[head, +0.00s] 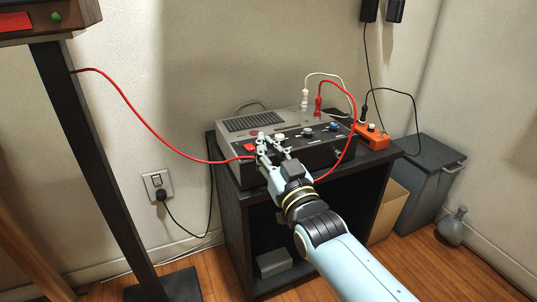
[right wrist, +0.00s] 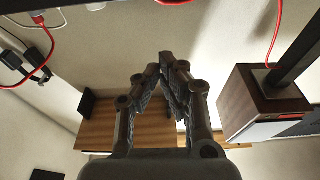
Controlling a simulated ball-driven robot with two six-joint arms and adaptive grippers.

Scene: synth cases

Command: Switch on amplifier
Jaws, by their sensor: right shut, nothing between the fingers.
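The amplifier (head: 290,122) is a grey box with a dark front panel, standing on a black cabinet in the head view. A red switch (head: 249,147) sits at the left end of its panel, beside several knobs. A red cable ends near the panel's lower left corner. My right gripper (head: 265,140) is in front of the panel, just right of the red switch; I cannot tell whether it touches. Its fingers cover part of the panel. The right wrist view shows the gripper (right wrist: 163,62) shut and empty. My left gripper is not in view.
White and red plugs (head: 318,106) stand on the amplifier's top. An orange box (head: 371,138) with cables is at its right on the black cabinet (head: 232,205). A red cable (head: 140,120) hangs across the left. A grey bin (head: 430,180) and a vase (head: 452,226) stand at right.

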